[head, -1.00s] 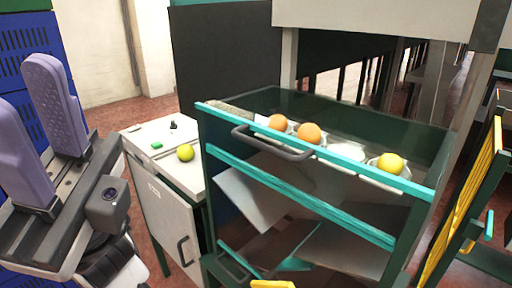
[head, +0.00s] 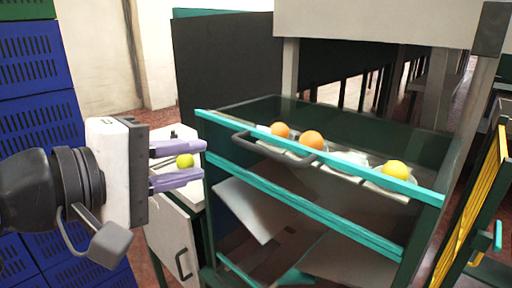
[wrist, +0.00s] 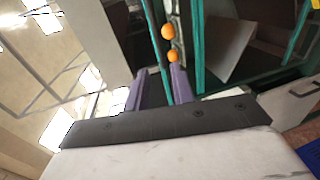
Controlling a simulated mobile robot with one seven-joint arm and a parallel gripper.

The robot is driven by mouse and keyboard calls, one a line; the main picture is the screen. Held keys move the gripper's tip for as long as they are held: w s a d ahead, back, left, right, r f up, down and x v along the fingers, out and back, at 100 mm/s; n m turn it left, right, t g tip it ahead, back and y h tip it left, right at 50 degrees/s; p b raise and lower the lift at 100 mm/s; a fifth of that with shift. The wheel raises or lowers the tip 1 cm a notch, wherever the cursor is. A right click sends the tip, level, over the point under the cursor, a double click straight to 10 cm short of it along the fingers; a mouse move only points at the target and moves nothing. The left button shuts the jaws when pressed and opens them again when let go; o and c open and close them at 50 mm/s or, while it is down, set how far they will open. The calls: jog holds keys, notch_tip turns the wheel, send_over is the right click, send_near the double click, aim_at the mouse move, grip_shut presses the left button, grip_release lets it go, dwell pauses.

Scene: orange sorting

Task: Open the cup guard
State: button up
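The cup guard appears to be the dark green, see-through-sided box (head: 330,225) with teal rails. A grey bar handle (head: 280,148) is on its upper front. White cups (head: 349,160) stand in a row behind the top rail (head: 400,182); they hold two oranges (head: 312,139) and a yellow fruit (head: 396,168). My gripper (head: 203,160) is open, its two lilac fingers pointing right, left of the handle and close to the box's left edge in the picture. In the wrist view my gripper (wrist: 157,72) is empty, with teal rails and two oranges (wrist: 173,56) ahead.
A yellow-green fruit (head: 184,161) shows between my fingers in the head view, on the white cabinet (head: 172,232) behind. Blue crates (head: 45,110) are stacked at the left. A yellow slatted rack (head: 470,215) stands at the right.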

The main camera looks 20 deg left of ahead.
aim_at(254, 149)
jog(key=p+x, duration=0.4)
jog(key=x, duration=0.9)
grip_shut()
